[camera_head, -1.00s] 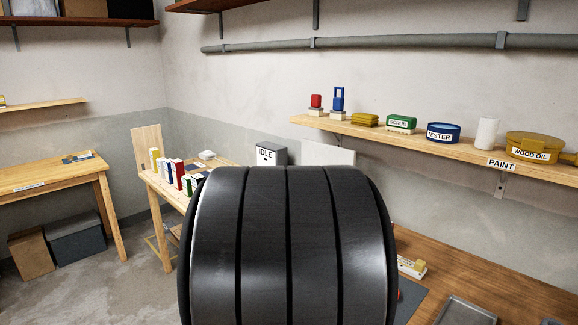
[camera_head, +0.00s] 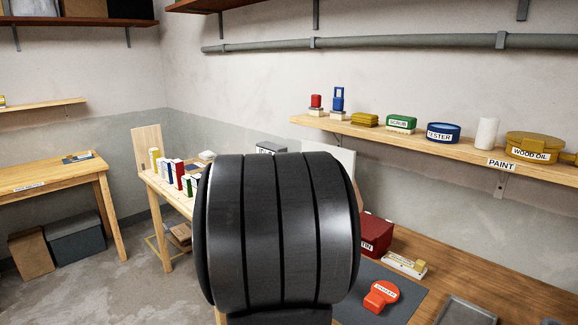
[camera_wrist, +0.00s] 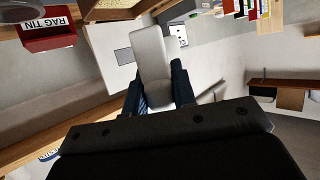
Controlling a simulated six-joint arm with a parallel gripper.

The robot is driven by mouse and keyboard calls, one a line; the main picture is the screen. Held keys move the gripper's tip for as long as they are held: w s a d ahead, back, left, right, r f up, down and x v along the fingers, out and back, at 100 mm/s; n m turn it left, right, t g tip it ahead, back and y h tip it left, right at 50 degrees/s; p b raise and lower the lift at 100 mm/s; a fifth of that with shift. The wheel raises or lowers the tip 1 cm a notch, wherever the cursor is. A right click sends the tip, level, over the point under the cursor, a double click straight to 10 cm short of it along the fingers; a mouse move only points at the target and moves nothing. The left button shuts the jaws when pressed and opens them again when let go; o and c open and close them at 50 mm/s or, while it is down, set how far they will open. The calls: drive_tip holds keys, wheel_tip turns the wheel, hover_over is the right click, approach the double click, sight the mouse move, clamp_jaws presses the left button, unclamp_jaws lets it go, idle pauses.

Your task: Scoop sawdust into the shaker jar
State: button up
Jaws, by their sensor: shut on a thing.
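My gripper (camera_wrist: 158,78) shows in the wrist view, its two dark fingers shut on a pale grey-white, long thing that looks like a scoop (camera_wrist: 150,50). Whether the scoop holds anything cannot be told. A wooden-edged box (camera_wrist: 110,14) with a speckled tan fill, perhaps sawdust, is cut off at the top of the wrist view, beyond the scoop. In the head view my dark arm hides the gripper and the scoop. I cannot make out the shaker jar surely. An orange-red labelled thing (camera_head: 381,295) lies on the grey mat; its label is too small to read.
A red rag tin (camera_wrist: 47,35), also in the head view (camera_head: 373,236), stands on the wooden bench (camera_head: 455,265). A small cream block (camera_head: 404,264) and a grey tray (camera_head: 466,312) are nearby. A wall shelf (camera_head: 440,150) with tins runs above. Bottles and boxes crowd a side table (camera_head: 160,184).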

idle(0.4)
drive_tip(key=s+d+f+m+g+h, duration=0.1)
drive_tip(key=s+d+m+h, duration=0.25)
drive_tip(key=d, duration=1.25)
drive_tip(key=s+d+f+m+h, duration=0.15)
drive_tip(key=s+d, duration=0.35)
drive_tip(key=d, duration=1.1)
drive_tip(key=s+d+f+m+g+h, duration=0.1)
drive_tip(key=s+d+f+m+h, duration=0.1)
drive_tip(key=s+d, duration=0.6)
drive_tip(key=s+d+f+m+g+h, duration=0.2)
drive_tip(key=s+d, duration=0.6)
drive_tip(key=s, duration=0.7)
drive_tip(key=shift+s+d+h, duration=0.2)
drive_tip(key=shift+d+h, duration=0.1)
drive_tip(key=shift+d, duration=0.1)
